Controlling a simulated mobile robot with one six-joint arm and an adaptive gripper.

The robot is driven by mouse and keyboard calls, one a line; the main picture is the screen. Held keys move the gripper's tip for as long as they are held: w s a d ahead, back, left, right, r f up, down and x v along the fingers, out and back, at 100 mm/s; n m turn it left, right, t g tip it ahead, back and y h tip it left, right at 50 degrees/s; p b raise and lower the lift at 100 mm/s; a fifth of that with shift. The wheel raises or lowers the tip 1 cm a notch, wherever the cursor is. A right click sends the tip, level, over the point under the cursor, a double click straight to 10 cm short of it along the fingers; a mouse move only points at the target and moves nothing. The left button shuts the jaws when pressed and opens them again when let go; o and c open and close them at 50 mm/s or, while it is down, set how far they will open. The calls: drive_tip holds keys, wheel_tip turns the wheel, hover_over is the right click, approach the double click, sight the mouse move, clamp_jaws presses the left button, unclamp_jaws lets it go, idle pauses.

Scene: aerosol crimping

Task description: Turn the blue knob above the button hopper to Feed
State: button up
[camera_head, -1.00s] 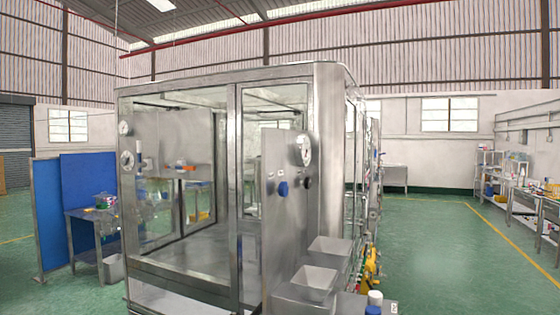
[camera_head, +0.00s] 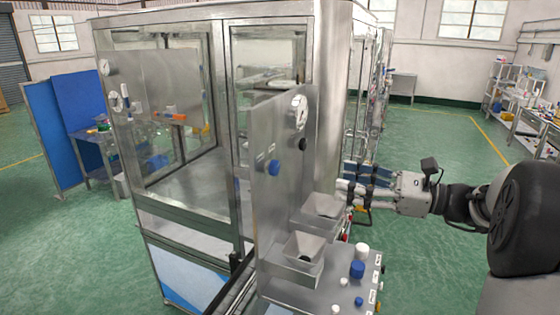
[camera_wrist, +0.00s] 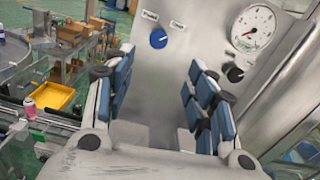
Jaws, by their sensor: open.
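The blue knob (camera_head: 273,167) sits on the upright steel panel at the machine's corner. In the wrist view the blue knob (camera_wrist: 158,39) lies ahead between the fingers, with a small label on either side above it. The labels and the knob's pointer are too small to read surely. Two steel hoppers stand below the panel, a nearer one (camera_head: 304,250) and a farther one (camera_head: 325,208); I cannot tell which is the button hopper. My gripper (camera_head: 352,182) is open and empty, right of the panel and apart from the knob. It also shows in the wrist view (camera_wrist: 160,78).
A round gauge (camera_wrist: 253,28) and a black knob (camera_wrist: 235,74) are on the panel right of the blue knob. White and blue caps (camera_head: 357,268) stand on the front ledge. The glass-walled machine (camera_head: 180,228) fills the left. Green floor is clear behind my arm.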

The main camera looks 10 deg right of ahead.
sight(277, 167)
drive_tip(key=x, duration=1.6)
drive_tip(key=shift+w+a+f+p, duration=0.1)
drive_tip(key=shift+a+p, duration=0.15)
drive_tip(key=shift+p, duration=0.15)
drive_tip(key=shift+c, duration=0.3)
drive_tip(key=c, duration=1)
